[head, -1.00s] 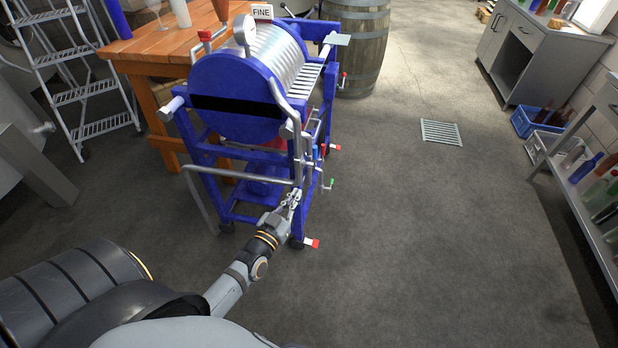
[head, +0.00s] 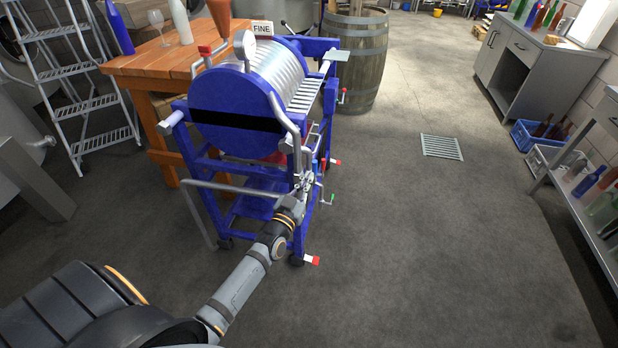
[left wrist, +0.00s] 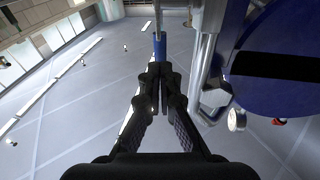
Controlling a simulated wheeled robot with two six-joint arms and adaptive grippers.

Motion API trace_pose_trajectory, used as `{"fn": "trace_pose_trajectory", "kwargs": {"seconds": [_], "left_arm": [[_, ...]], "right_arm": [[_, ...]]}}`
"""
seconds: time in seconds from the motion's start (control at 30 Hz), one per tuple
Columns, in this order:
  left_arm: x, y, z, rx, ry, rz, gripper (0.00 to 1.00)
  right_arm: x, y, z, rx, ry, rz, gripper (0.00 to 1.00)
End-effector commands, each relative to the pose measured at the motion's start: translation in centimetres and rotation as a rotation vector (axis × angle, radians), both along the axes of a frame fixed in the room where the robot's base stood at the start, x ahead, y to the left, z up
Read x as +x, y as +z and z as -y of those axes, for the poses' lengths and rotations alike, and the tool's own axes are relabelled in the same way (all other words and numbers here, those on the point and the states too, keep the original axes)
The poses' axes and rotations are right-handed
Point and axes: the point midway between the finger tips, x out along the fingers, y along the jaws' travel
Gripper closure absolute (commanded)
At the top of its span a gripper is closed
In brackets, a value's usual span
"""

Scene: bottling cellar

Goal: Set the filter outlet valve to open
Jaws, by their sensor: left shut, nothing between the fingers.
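The blue plate filter (head: 238,108) stands left of centre in the head view, with a silver pipe (head: 297,150) down its front right corner. Beside the pipe are small valve levers: a blue one (head: 314,165), a red one (head: 323,164) and a lower green-tipped one (head: 332,198). Which is the outlet valve's is not clear. My left gripper (head: 307,183) is shut and empty, close to the pipe just below the blue lever. In the left wrist view the blue handle (left wrist: 160,46) stands just beyond the shut fingertips (left wrist: 164,76); contact cannot be told. My right gripper is out of view.
A wooden table (head: 160,65) with a glass and bottles stands behind the filter, and a barrel (head: 355,55) behind it at right. A bent pipe (head: 215,187) sticks out at the filter's front left.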

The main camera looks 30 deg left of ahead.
Motion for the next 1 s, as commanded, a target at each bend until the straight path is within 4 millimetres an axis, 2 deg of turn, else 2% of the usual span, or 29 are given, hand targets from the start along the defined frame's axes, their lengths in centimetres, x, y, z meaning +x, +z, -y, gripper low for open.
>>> {"fn": "trace_pose_trajectory", "kwargs": {"seconds": [0.13,0.53,0.73,1.0], "left_arm": [[1.4,0.1,-0.1,-0.001,0.000,0.001,1.00],[1.7,0.2,-0.1,-0.001,0.000,0.000,1.00],[3.4,1.3,-0.3,0.000,0.000,0.001,1.00],[3.6,1.3,-0.4,0.000,0.000,0.008,1.00]], "right_arm": [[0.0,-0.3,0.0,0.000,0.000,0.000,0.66],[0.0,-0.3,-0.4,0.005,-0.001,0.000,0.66],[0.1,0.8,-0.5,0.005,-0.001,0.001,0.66],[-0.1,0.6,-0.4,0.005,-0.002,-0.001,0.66]]}}
